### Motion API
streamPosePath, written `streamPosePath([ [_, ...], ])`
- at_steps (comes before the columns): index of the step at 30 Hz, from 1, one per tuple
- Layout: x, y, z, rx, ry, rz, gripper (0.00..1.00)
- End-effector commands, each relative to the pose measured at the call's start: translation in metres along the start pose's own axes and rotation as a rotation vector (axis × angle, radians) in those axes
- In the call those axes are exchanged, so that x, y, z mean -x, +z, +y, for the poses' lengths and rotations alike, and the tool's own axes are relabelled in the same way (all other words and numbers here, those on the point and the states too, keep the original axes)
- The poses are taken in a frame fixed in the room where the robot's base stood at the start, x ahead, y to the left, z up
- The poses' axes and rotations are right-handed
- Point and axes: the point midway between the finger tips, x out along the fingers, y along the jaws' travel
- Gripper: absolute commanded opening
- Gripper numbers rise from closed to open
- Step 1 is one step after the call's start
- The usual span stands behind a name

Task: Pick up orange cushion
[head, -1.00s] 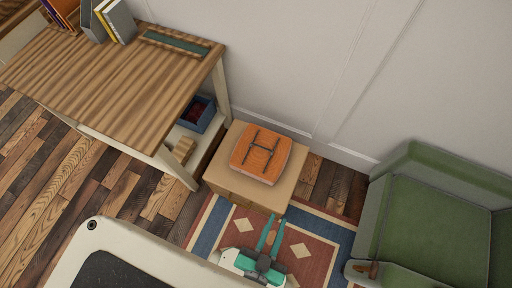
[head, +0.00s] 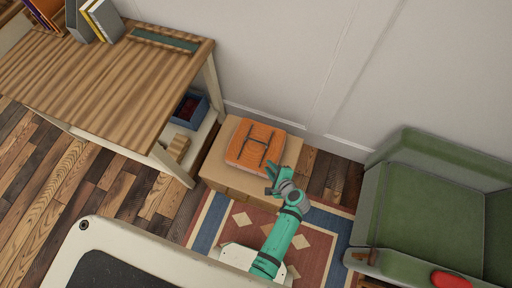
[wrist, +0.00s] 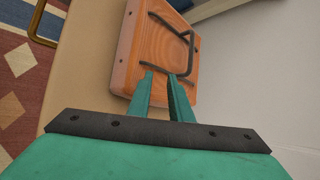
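The orange cushion (head: 255,147) is a square, wood-grained orange block with dark bars on top. It lies on a tan box-like stand (head: 226,178) against the wall. My gripper (head: 271,176) is at the cushion's lower right edge in the head view. In the wrist view, the cushion (wrist: 155,52) is just beyond the fingertips of my gripper (wrist: 162,75). The fingers are apart with a gap between them, and nothing is seen held. I cannot tell whether a fingertip touches the cushion.
A wooden desk (head: 110,75) with books stands at the left, with a blue bin (head: 190,109) on its lower shelf. A green armchair (head: 425,210) with a red item (head: 450,280) is at the right. A patterned rug (head: 318,240) covers the floor in front.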

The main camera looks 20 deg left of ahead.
Motion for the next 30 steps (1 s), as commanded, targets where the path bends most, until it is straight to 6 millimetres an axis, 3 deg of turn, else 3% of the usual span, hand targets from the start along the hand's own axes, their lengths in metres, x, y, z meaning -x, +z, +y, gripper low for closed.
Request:
streamPosePath([
  [3, -0.017, 0.007, -0.033, -0.107, 0.000, -0.108, 0.19],
  [9, -0.026, 0.017, -0.061, -0.202, 0.008, -0.213, 0.19],
  [21, -0.074, 0.029, -0.066, -0.214, 0.011, -0.230, 0.19],
  [30, -0.097, 0.032, -0.067, -0.215, 0.011, -0.229, 0.19],
])
